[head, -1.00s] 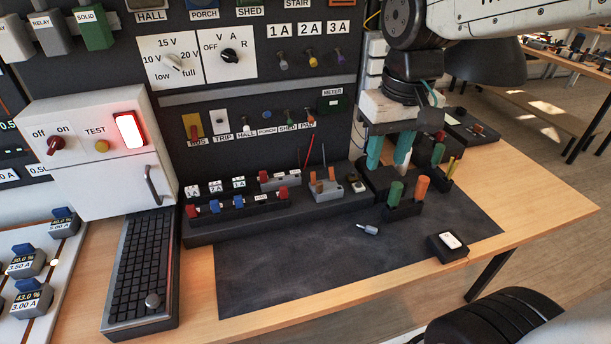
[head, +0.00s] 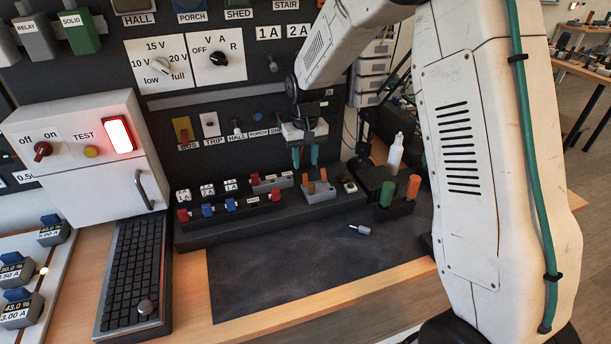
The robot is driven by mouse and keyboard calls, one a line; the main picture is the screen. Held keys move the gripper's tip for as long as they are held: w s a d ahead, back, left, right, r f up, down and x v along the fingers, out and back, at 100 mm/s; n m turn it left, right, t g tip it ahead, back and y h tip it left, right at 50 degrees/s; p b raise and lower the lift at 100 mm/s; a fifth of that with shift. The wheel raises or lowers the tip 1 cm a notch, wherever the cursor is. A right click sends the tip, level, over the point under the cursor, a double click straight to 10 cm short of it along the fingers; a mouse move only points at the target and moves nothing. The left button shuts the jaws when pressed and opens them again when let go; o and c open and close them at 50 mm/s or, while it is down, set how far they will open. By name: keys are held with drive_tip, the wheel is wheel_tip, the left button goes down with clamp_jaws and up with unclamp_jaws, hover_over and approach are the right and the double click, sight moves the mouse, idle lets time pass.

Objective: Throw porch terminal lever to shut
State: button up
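A small grey terminal block (head: 318,196) with orange levers stands on the dark ledge at the foot of the wall panel. One orange lever (head: 323,174) stands up. No porch name is readable on the block, and I cannot tell which lever is porch. My gripper (head: 305,156) hangs just above this block, pointing down. Its two teal fingers are apart with nothing seen between them. It appears clear of the levers, though the exact gap is hard to judge.
Left of the block are red and blue levers (head: 230,204) on the ledge. To the right are a small switch box (head: 349,186), green (head: 387,193) and orange (head: 413,186) handles and a white bottle (head: 396,152). A small loose part (head: 360,229) lies on the dark mat (head: 290,270).

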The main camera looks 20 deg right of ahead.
sight(305, 174)
wheel_tip(305, 174, down, 6)
drive_tip(key=shift+f, duration=0.15)
drive_tip(key=shift+c, duration=0.3)
clamp_jaws()
